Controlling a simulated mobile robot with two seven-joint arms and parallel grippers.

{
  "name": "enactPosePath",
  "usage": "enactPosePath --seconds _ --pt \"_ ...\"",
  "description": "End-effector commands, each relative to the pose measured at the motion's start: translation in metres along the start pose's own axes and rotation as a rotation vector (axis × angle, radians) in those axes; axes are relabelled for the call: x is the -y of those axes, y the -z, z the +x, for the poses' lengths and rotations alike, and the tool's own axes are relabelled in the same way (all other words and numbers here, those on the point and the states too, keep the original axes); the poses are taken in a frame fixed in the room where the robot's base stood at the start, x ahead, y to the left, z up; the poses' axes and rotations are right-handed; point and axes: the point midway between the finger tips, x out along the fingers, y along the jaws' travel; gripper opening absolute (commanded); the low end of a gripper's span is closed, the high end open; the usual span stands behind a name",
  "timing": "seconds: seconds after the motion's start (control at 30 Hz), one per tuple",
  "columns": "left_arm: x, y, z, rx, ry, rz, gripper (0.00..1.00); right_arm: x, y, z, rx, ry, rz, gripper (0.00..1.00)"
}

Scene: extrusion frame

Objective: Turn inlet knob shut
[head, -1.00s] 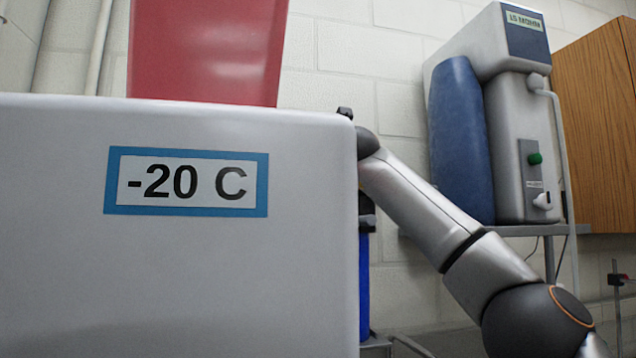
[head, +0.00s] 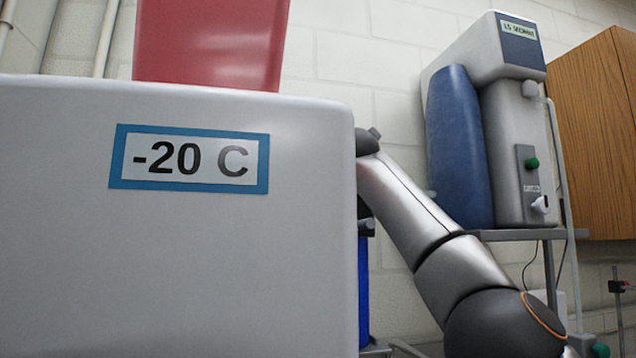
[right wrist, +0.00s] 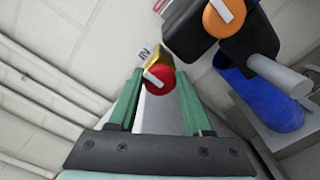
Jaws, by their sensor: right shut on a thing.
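The bar lies at a slant. My right gripper (right wrist: 158,76) has its green fingertips on both sides of this knob and is shut on it. In the head view my right arm reaches behind the white freezer, which hides the gripper and the knob. My left gripper is in neither view.
An orange knob (right wrist: 222,16) on a black body sits close by, with a grey cylinder and a blue canister (right wrist: 268,100) beyond. In the head view the white freezer (head: 200,250) blocks the left, and a water unit (head: 515,150) stands on a shelf at right.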

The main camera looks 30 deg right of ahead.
Motion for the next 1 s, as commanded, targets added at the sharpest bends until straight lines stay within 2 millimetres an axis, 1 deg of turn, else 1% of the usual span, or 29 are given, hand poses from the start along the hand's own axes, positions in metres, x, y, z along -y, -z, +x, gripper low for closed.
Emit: enactPosePath --seconds 0.53,0.57,0.8,1.0 --pt "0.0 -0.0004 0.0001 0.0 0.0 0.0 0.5 -0.0008 -0.0017 -0.0006 0.003 -0.003 0.027 0.0" --pt "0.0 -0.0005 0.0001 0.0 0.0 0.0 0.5 -0.0008 -0.0017 -0.0006 0.003 -0.003 0.027 0.52" --pt "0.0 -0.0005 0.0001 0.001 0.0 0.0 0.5 -0.0004 -0.001 -0.0003 0.002 -0.002 0.025 0.78" --pt "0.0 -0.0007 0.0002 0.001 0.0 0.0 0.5 -0.0002 -0.0005 -0.0002 0.001 -0.001 0.024 0.78"
